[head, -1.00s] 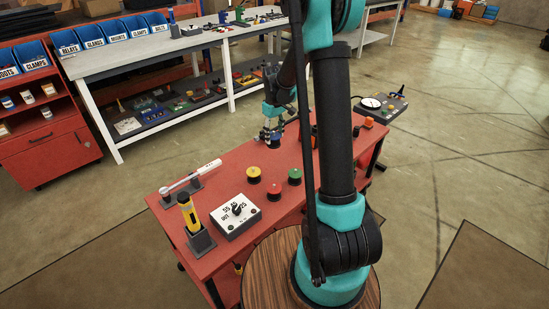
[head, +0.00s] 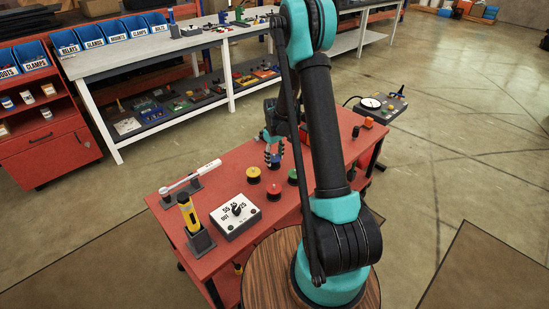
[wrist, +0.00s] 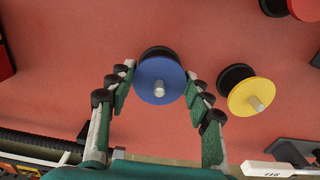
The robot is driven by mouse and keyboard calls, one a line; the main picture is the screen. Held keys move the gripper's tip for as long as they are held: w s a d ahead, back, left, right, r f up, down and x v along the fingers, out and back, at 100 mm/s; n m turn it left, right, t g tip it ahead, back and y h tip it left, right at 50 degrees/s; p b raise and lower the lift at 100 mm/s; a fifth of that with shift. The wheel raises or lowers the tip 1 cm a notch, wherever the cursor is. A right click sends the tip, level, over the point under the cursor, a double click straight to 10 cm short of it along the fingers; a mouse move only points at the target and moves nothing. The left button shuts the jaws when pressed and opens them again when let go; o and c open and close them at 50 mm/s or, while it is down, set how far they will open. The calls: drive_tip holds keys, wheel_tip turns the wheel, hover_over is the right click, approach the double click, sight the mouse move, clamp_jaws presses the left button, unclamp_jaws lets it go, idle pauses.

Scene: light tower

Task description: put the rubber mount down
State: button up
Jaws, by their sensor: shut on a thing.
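The blue rubber mount (wrist: 160,82) has a blue disc, a black body and a metal stud that points toward the wrist camera. My gripper (wrist: 160,84) is shut on it, one finger at each side. In the head view my gripper (head: 273,156) is over the red table, just behind the row of mounts, and the held mount shows only as a small dark-blue patch below the fingers. Whether the mount touches the table is hard to tell. A yellow mount (wrist: 249,95) stands to its right in the wrist view, and a red mount (wrist: 303,8) is at the top right corner.
On the red table (head: 225,173) stand a green mount (head: 293,176), a white dial box (head: 236,213), a yellow tool in a holder (head: 190,215) and a torque wrench (head: 192,177). Orange pieces (head: 368,122) sit at the far right end. Bare tabletop lies left of the gripper.

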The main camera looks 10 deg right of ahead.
sight(275, 155)
drive_tip(key=o, duration=1.3)
drive_tip(key=shift+f, duration=0.1)
wheel_tip(275, 155, up, 12)
drive_tip(key=s+d+r+m+t, duration=0.1)
drive_tip(key=s+r+m, duration=0.15)
drive_tip(key=s, duration=0.55)
drive_tip(key=s+d+r+m+t, duration=0.1)
drive_tip(key=s+d+r, duration=0.15)
drive_tip(key=s, duration=0.45)
drive_tip(key=s+m, duration=0.1)
drive_tip(key=s, duration=0.3)
drive_tip(key=s+f+m+t, duration=0.1)
drive_tip(key=s, duration=0.4)
drive_tip(key=s+m+t, duration=0.1)
drive_tip(key=s, duration=0.4)
drive_tip(key=shift+s+d+f, duration=0.15)
drive_tip(key=shift+d+f, duration=0.1)
drive_tip(key=shift+f, duration=0.05)
